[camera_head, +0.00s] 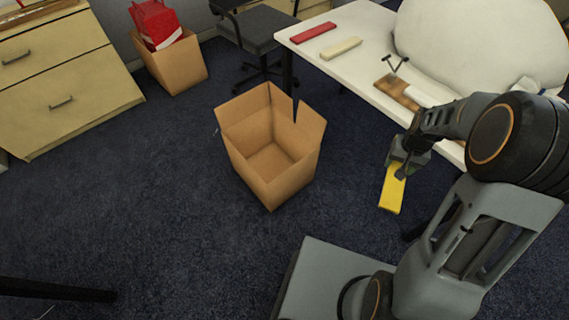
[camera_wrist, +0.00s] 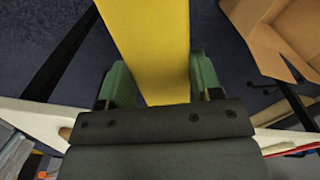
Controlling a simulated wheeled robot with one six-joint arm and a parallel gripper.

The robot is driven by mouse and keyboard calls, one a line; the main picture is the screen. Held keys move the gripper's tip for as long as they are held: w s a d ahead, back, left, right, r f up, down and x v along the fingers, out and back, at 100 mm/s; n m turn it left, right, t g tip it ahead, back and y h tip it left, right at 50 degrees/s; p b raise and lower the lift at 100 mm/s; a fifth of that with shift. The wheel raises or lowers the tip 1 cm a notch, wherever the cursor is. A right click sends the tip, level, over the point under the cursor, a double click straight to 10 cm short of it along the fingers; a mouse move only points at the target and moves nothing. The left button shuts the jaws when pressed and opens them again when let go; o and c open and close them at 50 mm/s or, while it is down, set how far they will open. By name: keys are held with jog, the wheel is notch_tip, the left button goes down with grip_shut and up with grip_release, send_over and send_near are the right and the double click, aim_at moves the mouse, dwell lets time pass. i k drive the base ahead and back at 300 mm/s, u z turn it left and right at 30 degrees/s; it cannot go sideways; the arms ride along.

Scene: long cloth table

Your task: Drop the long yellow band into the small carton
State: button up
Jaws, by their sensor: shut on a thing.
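The long yellow band (camera_head: 392,193) hangs from my gripper (camera_head: 403,168), over the floor near the table's left edge. In the wrist view the yellow band (camera_wrist: 150,45) passes between the two green fingers of my gripper (camera_wrist: 160,85), which is shut on it. The small carton (camera_head: 268,146) stands open and looks empty on the floor, left of my gripper and apart from the band. Part of a brown carton (camera_wrist: 285,35) shows at the upper right of the wrist view.
The white table (camera_head: 352,58) bears a red band (camera_head: 312,32), a cream band (camera_head: 340,48) and a wooden board (camera_head: 398,92). Another carton (camera_head: 178,70) with a red thing in it stands by the drawers (camera_head: 62,85). A dark chair (camera_head: 255,28) stands behind. Carpet left of the small carton is clear.

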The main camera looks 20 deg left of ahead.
aim_at(275, 172)
jog(key=u, duration=2.95)
jog(key=k, duration=1.35)
jog(key=z, duration=1.2)
jog(key=i, duration=0.75)
jog(key=u, duration=0.05)
